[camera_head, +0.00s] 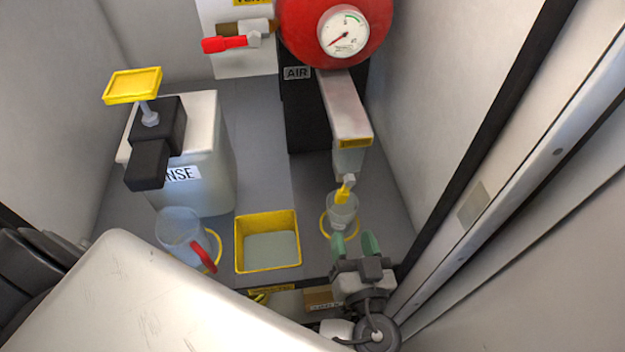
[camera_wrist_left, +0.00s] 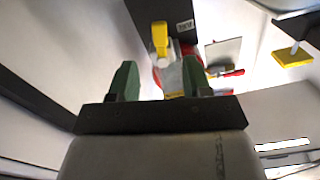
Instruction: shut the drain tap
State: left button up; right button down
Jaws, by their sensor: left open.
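A small tap with a yellow lever (camera_head: 344,191) and a pale grey body sits under the clear vessel (camera_head: 348,160) at the end of the pale arm, above a clear cup (camera_head: 341,214). I take it as the drain tap; no label on it can be read. The lever (camera_wrist_left: 160,38) also shows in the left wrist view, ahead of and between the fingers. My left gripper (camera_head: 355,243) has green fingertips, is open and empty, and is just in front of the cup, apart from the lever. My right gripper is not in view.
A red tank with a gauge (camera_head: 344,32) and a red-handled valve (camera_head: 228,43) are at the back. A white rinse container with a yellow-topped pump (camera_head: 132,85), a clear jug (camera_head: 182,236) and a yellow-rimmed basin (camera_head: 240,250) stand left. A wall (camera_head: 395,110) is close on the right.

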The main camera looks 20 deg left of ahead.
aim_at(343, 199)
pick_arm(q)
jog(key=p+x, duration=0.1)
jog(key=x, duration=0.9)
jog(key=shift+w+r, duration=0.1)
jog(key=shift+r, duration=0.05)
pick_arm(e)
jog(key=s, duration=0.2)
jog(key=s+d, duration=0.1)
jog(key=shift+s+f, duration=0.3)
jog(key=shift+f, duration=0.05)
pick_arm(q)
grip_shut()
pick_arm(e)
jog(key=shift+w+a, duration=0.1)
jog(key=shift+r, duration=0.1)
